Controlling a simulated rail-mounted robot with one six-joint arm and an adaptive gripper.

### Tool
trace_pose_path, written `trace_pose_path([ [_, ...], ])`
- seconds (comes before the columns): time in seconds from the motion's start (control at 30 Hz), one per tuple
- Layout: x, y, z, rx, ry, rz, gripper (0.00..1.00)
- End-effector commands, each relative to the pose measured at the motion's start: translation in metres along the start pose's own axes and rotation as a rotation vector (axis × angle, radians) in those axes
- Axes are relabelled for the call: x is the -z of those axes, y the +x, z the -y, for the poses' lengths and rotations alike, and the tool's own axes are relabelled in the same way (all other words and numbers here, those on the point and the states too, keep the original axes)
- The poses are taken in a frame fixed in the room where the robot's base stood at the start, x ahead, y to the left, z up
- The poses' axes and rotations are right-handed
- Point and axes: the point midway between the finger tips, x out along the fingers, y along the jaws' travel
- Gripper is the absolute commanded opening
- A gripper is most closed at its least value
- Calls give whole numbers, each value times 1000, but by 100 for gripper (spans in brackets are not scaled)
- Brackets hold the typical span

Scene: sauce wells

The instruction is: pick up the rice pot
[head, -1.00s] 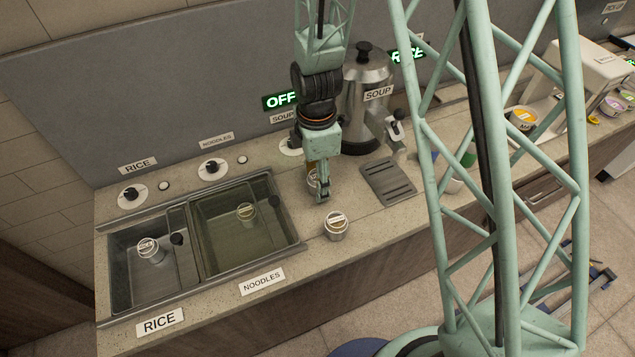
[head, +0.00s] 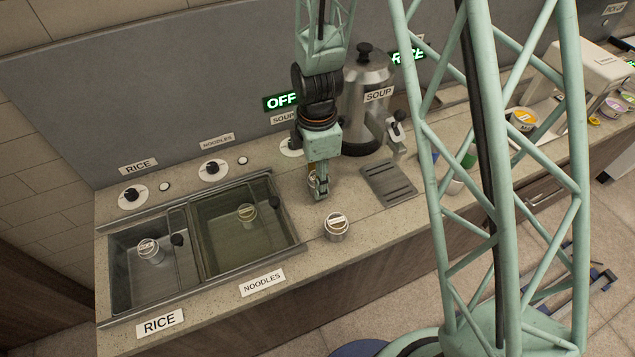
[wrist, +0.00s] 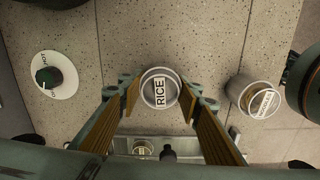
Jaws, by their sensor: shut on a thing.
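The rice pot is a small round pot with a white RICE label on its lid; it shows in the wrist view (wrist: 160,80) between my two fingers. In the head view my gripper (head: 320,190) points down over the counter, right of the basins, and is shut on this pot. There the pot (head: 312,181) is mostly hidden behind the fingers. I cannot tell whether its base touches the counter.
A second pot (head: 336,226), labelled NOODLES in the wrist view (wrist: 258,98), stands close by. A soup urn (head: 367,95) and drip tray (head: 388,181) stand to the right.

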Motion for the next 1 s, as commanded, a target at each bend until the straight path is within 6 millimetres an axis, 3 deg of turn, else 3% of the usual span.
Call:
trace_pose_path([
  [0.47,0,-22,-1,-2,0,0,19],
  [1.0,0,-81,0,-2,0,0,19],
])
